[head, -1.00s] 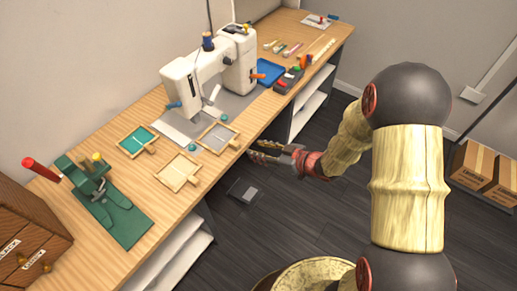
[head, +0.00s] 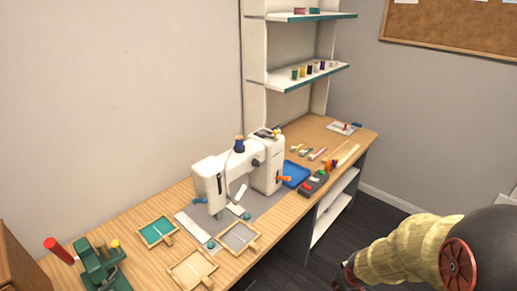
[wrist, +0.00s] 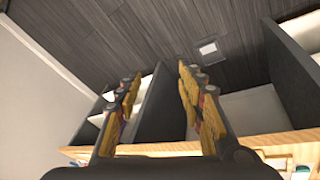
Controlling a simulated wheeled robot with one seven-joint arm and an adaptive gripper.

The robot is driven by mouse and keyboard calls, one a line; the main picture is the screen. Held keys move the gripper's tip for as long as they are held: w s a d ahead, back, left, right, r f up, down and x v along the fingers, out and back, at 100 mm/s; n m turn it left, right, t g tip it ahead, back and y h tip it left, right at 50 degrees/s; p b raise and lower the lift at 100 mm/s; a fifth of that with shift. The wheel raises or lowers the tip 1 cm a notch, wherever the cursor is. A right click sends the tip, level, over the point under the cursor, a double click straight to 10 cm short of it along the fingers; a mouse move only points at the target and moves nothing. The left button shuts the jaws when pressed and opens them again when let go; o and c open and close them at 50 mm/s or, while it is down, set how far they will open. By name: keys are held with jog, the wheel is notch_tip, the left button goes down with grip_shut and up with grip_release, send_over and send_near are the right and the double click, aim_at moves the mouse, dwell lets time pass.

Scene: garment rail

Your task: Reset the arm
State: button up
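My gripper (wrist: 159,80) shows in the wrist view with its two yellow-and-dark fingers apart and nothing between them. It is open. Beyond the fingers are the dark floor (wrist: 160,35) and the shelving under the table. In the head view my arm is at the lower right, over the floor in front of the table (head: 300,215). Only a dark reddish part of the gripper end shows there at the bottom edge, and its fingers are out of frame or hidden.
The table carries a white sewing machine (head: 268,165), a blue tray (head: 294,173), several framed pieces including a green one (head: 158,231), and a green device (head: 92,265). Wall shelves (head: 310,80) hold spools. Open floor lies right of the table.

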jog(key=s+a+r+m, duration=0.1)
jog(key=s+a+r, duration=0.2)
jog(key=r, duration=0.6)
jog(key=s+a+r+m+t+y, duration=0.1)
jog(key=s+a+r, duration=0.2)
jog(key=s+r, duration=0.5)
jog(key=s+a+r+m, duration=0.1)
jog(key=s+a+r, duration=0.2)
jog(key=s+r, duration=0.3)
notch_tip(320, 180, up, 6)
jog(key=shift+s+f+m, duration=0.15)
jog(key=shift+f+m, duration=0.1)
jog(key=shift+m, duration=0.05)
